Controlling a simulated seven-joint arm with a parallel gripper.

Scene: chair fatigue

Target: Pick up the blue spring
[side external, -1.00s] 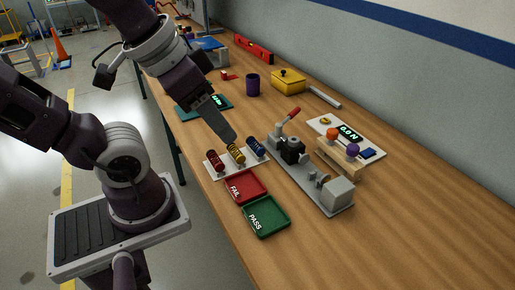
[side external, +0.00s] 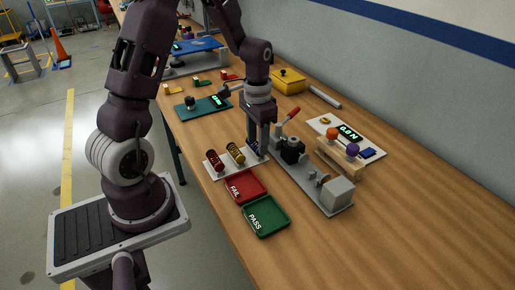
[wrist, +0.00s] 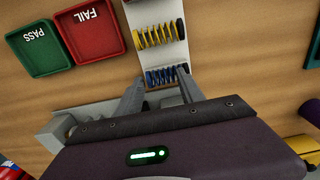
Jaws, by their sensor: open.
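My gripper (wrist: 161,80) is open, with one finger on each side of the blue spring in that view. I cannot tell whether the fingers touch it. In the side view my gripper (side external: 257,148) points down over the right end of the rack and hides most of the blue spring (side external: 252,149). The yellow spring (side external: 236,153) and a dark red spring (side external: 214,160) stand to its left.
A red FAIL tray (side external: 245,186) and a green PASS tray (side external: 265,216) lie in front of the rack. A grey press fixture (side external: 310,180) with a red handle stands close to the right of my gripper. Bare table lies at the right front.

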